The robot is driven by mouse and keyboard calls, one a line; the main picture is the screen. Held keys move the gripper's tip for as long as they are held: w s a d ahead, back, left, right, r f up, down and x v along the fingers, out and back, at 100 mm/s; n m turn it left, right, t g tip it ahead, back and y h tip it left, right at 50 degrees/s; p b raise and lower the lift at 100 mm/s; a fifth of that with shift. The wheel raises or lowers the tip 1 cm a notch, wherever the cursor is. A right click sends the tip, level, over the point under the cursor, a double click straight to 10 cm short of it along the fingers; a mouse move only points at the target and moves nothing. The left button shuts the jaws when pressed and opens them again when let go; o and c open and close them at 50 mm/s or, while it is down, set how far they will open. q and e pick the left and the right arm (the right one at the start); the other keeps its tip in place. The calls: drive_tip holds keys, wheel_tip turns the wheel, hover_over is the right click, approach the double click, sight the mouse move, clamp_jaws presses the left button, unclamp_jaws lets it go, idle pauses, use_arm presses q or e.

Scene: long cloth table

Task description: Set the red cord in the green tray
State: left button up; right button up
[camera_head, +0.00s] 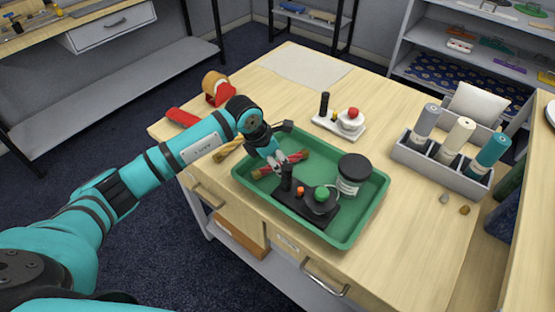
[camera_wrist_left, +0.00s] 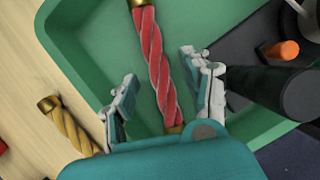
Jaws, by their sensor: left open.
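The red cord (camera_head: 282,165), a short twisted rope with gold ends, lies inside the green tray (camera_head: 349,237) toward its far-left part. In the left wrist view the cord (camera_wrist_left: 156,60) lies on the floor of the tray (camera_wrist_left: 90,42). My left gripper (camera_head: 274,168) is over the tray's left part. In the left wrist view its two fingers (camera_wrist_left: 162,98) are spread apart, one on each side of the cord, with gaps between them and it. It appears empty. My right gripper shows in neither view.
The tray also holds a black device with a green knob (camera_head: 321,194) and a black-lidded jar (camera_head: 352,173). A yellow cord (camera_head: 229,149) lies left of the tray.

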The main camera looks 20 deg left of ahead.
use_arm(q)
drive_tip(key=b+v, duration=0.2)
drive_tip(key=v, duration=0.9)
drive_tip(key=shift+s+r, duration=0.15)
drive_tip(key=shift+r, duration=0.2)
